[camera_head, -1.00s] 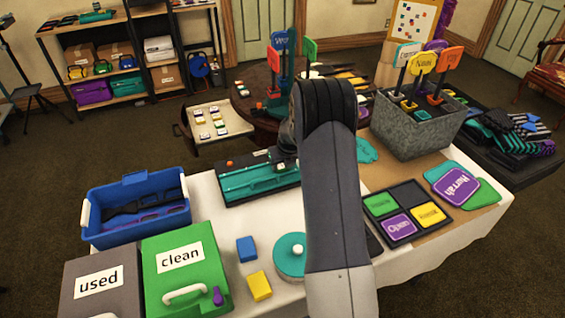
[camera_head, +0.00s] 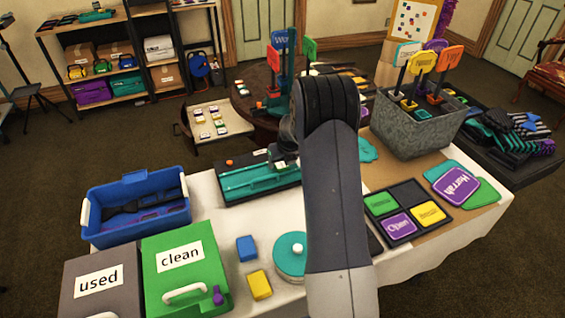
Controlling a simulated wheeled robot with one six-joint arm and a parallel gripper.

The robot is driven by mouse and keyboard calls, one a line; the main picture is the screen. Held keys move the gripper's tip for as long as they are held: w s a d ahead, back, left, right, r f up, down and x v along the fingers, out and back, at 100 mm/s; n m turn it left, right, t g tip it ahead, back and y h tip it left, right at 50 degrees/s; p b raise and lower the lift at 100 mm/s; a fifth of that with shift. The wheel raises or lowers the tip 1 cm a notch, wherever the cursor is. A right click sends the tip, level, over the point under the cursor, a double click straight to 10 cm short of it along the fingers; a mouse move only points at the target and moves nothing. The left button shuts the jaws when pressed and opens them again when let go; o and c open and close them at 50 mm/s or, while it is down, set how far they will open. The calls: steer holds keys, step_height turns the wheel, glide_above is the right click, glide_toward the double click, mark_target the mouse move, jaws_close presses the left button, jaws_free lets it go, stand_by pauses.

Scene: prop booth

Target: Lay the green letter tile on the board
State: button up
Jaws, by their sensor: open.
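My gripper (camera_head: 281,160) is small in view, low over the right part of a teal tray (camera_head: 245,184) on the white-covered table. My arm partly hides it. It is open, and I see nothing held in it. A green tile with writing (camera_head: 381,204) lies in a black divided tray (camera_head: 408,187) to the right of my arm. I cannot tell whether it is the letter tile. A board with small coloured tiles (camera_head: 416,18) stands upright at the back. Small tiles also lie on a pale surface (camera_head: 229,125) behind the table; their letters are too small to read.
A blue tub (camera_head: 137,228), a grey "used" box (camera_head: 98,290) and a green "clean" box (camera_head: 183,262) are at the left. A metal planter with signs (camera_head: 415,127) stands at the right. A blue block (camera_head: 246,248), yellow block (camera_head: 259,285) and teal round lid (camera_head: 289,262) are near the front.

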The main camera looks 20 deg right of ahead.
steer(key=v, duration=1.1)
